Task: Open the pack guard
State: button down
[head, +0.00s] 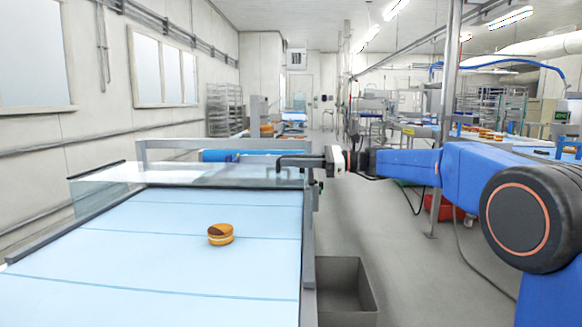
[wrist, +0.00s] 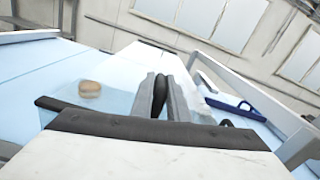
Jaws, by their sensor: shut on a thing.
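The pack guard (head: 110,188) is a clear see-through cover with a dark edge, lying across the far part of the pale blue conveyor. My gripper (head: 303,161) reaches in from the right at the guard's far right side. In the wrist view my gripper (wrist: 160,92) has its two grey fingers shut on a black upright handle (wrist: 159,98). The handle is mostly hidden between the fingers. I cannot tell how far the guard is raised.
A filled round (head: 220,235) sits on the conveyor belt (head: 150,270), nearer than the guard; it also shows in the wrist view (wrist: 90,88). A blue roller (head: 225,155) lies behind the guard. An open grey bin (head: 345,285) stands beside the conveyor. The floor on the right is partly clear.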

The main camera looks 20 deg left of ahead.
aim_at(293, 170)
jog(key=shift+w+a, duration=0.2)
jog(key=shift+w, duration=0.75)
jog(key=shift+w+a, duration=0.2)
jog(key=shift+w, duration=0.7)
jog(key=c, duration=1.8)
grip_release()
jog(key=shift+o, duration=0.2)
jog(key=v, duration=1.7)
jog(key=shift+d, duration=0.15)
jog(key=shift+w, duration=0.1)
jog(key=shift+d, duration=0.1)
